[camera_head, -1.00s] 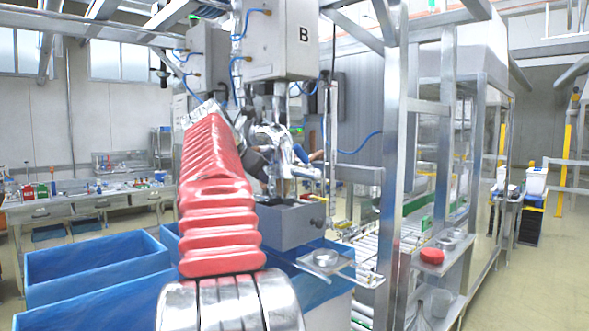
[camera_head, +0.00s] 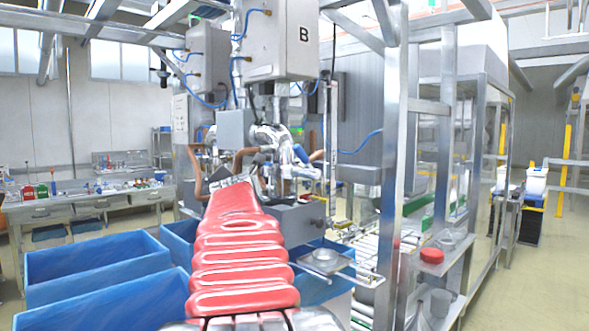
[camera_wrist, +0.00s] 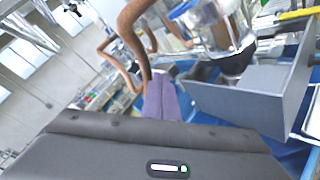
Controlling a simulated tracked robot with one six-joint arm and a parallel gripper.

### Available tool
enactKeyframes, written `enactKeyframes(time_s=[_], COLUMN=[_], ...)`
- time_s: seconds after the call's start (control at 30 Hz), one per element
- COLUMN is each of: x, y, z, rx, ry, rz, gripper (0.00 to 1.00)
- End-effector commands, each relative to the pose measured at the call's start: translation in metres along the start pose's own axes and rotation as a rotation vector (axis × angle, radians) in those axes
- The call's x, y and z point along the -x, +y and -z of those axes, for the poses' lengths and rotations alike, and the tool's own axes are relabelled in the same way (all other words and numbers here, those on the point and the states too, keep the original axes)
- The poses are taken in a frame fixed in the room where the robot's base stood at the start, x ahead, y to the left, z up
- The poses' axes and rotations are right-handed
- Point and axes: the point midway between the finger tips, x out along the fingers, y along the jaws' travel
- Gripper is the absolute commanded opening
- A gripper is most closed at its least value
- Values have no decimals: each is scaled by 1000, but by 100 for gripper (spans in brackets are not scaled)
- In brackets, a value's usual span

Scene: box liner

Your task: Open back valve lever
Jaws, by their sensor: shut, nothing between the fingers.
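In the wrist view, my gripper (camera_wrist: 161,82) shows as two purple-grey fingers closed together, with nothing between them. Its tip is close to a bent brown pipe (camera_wrist: 130,38), which passes just beyond or beside the fingertips; I cannot tell whether they touch. The head view shows brown pipes (camera_head: 193,168) behind the end of my red-sleeved arm, around the metal valve assembly (camera_head: 270,140). My gripper is hidden by the arm there. I cannot clearly make out the back valve lever in either view.
A grey open box (camera_wrist: 250,97) is right of the fingers in the wrist view. Blue bins (camera_head: 95,265) stand at lower left in the head view. A steel frame (camera_head: 393,170) rises at right, beside a small shelf with a red lid (camera_head: 431,256).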

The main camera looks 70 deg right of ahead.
Motion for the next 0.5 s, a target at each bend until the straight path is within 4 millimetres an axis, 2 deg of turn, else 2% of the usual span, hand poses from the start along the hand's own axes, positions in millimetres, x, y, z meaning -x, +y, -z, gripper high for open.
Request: enactKeyframes(time_s=[0.27,0.5], x=[21,49], y=[-7,-19], z=[2,-3], rx=[-70,-129], ry=[-81,-181], rz=[-138,-243], gripper=[0,0])
